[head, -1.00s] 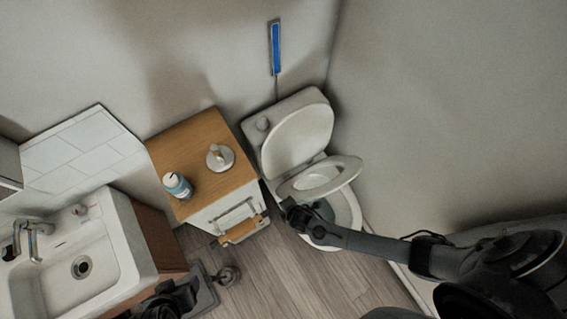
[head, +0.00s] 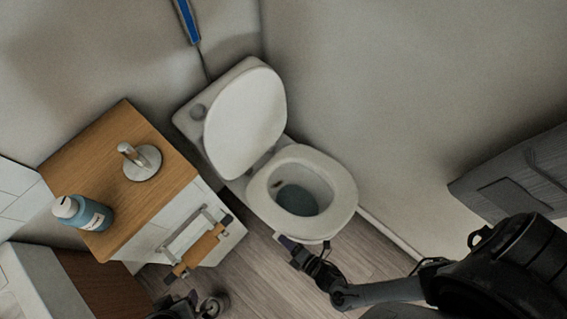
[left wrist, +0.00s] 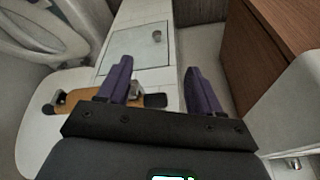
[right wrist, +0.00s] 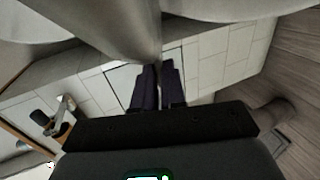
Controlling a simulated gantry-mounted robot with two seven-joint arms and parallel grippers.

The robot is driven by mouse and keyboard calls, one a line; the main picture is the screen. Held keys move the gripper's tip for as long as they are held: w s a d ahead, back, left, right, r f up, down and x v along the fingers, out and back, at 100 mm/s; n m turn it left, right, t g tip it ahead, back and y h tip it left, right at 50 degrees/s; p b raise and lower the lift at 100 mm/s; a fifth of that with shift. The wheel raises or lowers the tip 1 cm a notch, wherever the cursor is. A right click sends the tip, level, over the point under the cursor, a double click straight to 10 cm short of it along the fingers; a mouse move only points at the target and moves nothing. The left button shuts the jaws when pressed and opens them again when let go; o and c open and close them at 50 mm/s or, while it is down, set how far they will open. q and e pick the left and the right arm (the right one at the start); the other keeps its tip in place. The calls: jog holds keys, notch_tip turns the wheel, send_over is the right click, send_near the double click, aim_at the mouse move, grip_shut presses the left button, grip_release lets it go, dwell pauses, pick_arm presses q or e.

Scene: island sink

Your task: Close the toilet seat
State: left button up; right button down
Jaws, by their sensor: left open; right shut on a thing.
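The white toilet stands in the middle of the head view. Its lid (head: 245,122) is up, leaning back against the tank. Its seat ring (head: 335,182) lies flat, or nearly so, on the bowl, whose dark opening shows. My right gripper (head: 288,243) is at the front-left edge of the seat. In the right wrist view its fingers (right wrist: 158,88) are nearly together, with a pale edge at their tips; the exact contact is partly hidden. My left gripper (left wrist: 154,75) is open and empty in the left wrist view, low beside the cabinet.
A wood-topped cabinet (head: 125,185) left of the toilet carries a blue bottle (head: 82,213) and a round metal dispenser (head: 141,162). A holder with an orange-brown bar (head: 203,250) sticks out from its side. A wall is close on the toilet's right.

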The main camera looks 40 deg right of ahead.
notch_tip(320, 180, down, 7)
jog(key=s+t+b, duration=0.1)
jog(key=t+b, duration=0.1)
jog(key=b, duration=0.6)
jog(key=shift+d+f+t+y, duration=0.15)
jog(key=shift+t+y, duration=0.15)
jog(key=c, duration=1.2)
grip_release()
jog(key=shift+s, duration=0.15)
jog(key=p+v, duration=0.1)
jog(key=v, duration=0.9)
jog(key=shift+s, duration=0.35)
